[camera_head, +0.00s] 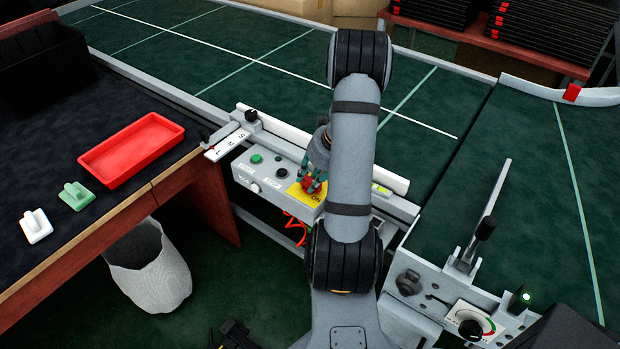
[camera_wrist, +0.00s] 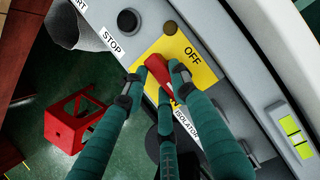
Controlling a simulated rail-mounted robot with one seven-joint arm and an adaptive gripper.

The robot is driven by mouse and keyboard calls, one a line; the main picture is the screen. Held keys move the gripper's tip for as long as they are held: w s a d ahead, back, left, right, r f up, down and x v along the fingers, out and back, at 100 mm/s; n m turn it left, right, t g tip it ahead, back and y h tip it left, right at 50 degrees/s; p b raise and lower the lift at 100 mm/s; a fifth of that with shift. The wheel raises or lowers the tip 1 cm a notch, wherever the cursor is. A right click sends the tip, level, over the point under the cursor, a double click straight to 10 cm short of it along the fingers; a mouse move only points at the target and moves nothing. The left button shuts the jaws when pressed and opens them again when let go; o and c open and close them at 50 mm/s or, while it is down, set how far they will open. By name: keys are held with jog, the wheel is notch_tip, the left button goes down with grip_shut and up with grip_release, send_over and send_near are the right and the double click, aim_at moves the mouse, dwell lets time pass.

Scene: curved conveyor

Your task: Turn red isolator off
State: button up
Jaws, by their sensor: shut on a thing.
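The red isolator handle (camera_wrist: 158,70) sits on a yellow plate (camera_wrist: 205,72) marked OFF at its upper right in the wrist view. Its lower part and the ON mark are partly covered by my fingers. My gripper (camera_wrist: 155,78) has its teal fingers on both sides of the handle, shut on it. The handle lies slantwise on the plate; I cannot tell exactly which mark it points to. In the head view, the yellow plate (camera_head: 295,190) is at the right end of the grey control box, and my gripper (camera_head: 314,182) is at the handle, partly hidden by my arm.
The grey control box (camera_head: 262,176) has a green button (camera_head: 257,159) and a dark STOP button (camera_wrist: 128,20). The conveyor (camera_head: 200,50) runs behind. A red tray (camera_head: 132,150) lies on the left table. A red stool-like object (camera_wrist: 75,122) is below the box.

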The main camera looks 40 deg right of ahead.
grip_shut()
jog(key=shift+n, duration=0.3)
jog(key=n+y+p, duration=0.1)
jog(key=n+p, duration=0.1)
jog(key=shift+s+d+r+n+g, duration=0.1)
jog(key=shift+n+g, duration=0.2)
jog(key=shift+n, duration=0.1)
jog(key=n+p, duration=0.1)
jog(key=n, duration=0.1)
jog(key=n+g+y+p, duration=0.1)
jog(key=n, duration=0.2)
jog(key=shift+d+n+g+y, duration=0.15)
jog(key=shift+n+g+y, duration=0.15)
jog(key=n+p, duration=0.1)
jog(key=n, duration=0.1)
jog(key=n+g, duration=0.1)
jog(key=n, duration=0.1)
jog(key=shift+d+n+g+y+p, duration=0.15)
jog(key=shift+n+g+y+p, duration=0.15)
jog(key=shift+p, duration=0.05)
jog(key=shift+d+n+g+p, duration=0.1)
jog(key=shift+n+g+p, duration=0.55)
jog(key=shift+n, duration=1.45)
jog(key=shift+g, duration=0.25)
jog(key=o, duration=1)
grip_release()
